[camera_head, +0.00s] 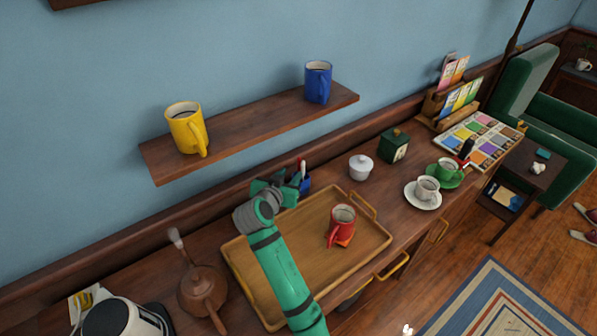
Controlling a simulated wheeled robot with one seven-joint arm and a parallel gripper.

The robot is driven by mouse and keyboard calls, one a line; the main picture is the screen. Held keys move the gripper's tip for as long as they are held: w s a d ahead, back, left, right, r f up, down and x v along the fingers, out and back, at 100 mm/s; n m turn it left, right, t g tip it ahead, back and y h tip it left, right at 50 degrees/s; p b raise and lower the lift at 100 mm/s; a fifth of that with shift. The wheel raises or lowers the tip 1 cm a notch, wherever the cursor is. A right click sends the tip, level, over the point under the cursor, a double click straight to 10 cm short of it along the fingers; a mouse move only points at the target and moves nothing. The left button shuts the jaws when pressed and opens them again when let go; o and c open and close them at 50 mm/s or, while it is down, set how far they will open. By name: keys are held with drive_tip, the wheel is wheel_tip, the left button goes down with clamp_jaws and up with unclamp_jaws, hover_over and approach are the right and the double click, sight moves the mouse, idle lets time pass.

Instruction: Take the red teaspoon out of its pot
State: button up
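A small blue pot (305,184) stands at the back of the wooden counter, behind the tray. A thin red handle (301,163), which looks like the red teaspoon, rises above it beside a white one. My gripper (289,184) is right at the pot's left side and hides part of it. The fingers are small and partly hidden by my wrist, so I cannot tell whether they are open or shut or touch the handle.
A wooden tray (262,303) with a red mug (342,222) lies below my arm. A white lidded bowl (360,167) and a green box (394,146) stand to the right. A shelf (250,133) with yellow (185,128) and blue (318,82) mugs hangs above.

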sight(299, 167)
drive_tip(key=x, duration=0.5)
drive_tip(key=shift+d+r, duration=0.25)
drive_tip(key=shift+d, duration=0.15)
drive_tip(key=shift+w+d+f, duration=0.1)
drive_tip(key=shift+w+f, duration=0.15)
drive_tip(key=shift+w, duration=0.2)
drive_tip(key=shift+c, duration=0.6)
drive_tip(key=shift+w, duration=0.15)
clamp_jaws()
drive_tip(key=shift+d, duration=0.15)
